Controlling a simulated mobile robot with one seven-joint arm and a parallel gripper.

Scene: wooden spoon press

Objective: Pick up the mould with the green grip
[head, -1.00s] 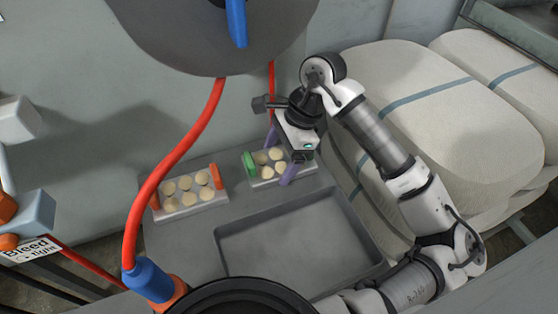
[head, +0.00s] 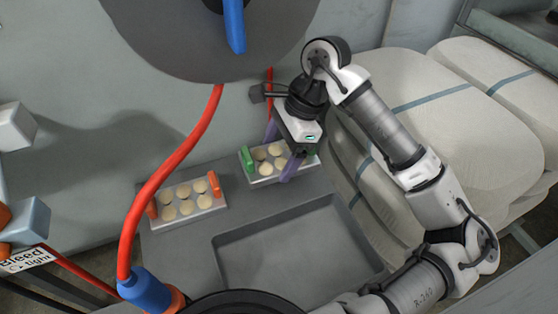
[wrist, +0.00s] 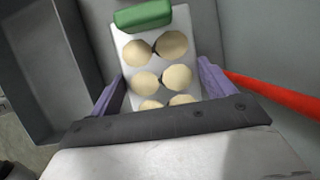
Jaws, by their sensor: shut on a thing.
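The mould with the green grip (head: 246,159) is a pale block holding several round tan pieces, and it sits at the back of the grey bench. In the wrist view the mould (wrist: 128,45) lies between my two purple fingers, with the green grip at its far end. My gripper (head: 281,153) is shut on the mould across its sides. Its near end is hidden under the gripper body. It looks slightly raised, but the gap below is hard to judge.
A similar mould with orange grips (head: 171,214) lies to the left. A recessed grey tray (head: 290,240) is in front. A red hose (head: 165,170) runs at left, with a large grey disc (head: 185,30) above. Pale sacks (head: 440,120) stand on the right.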

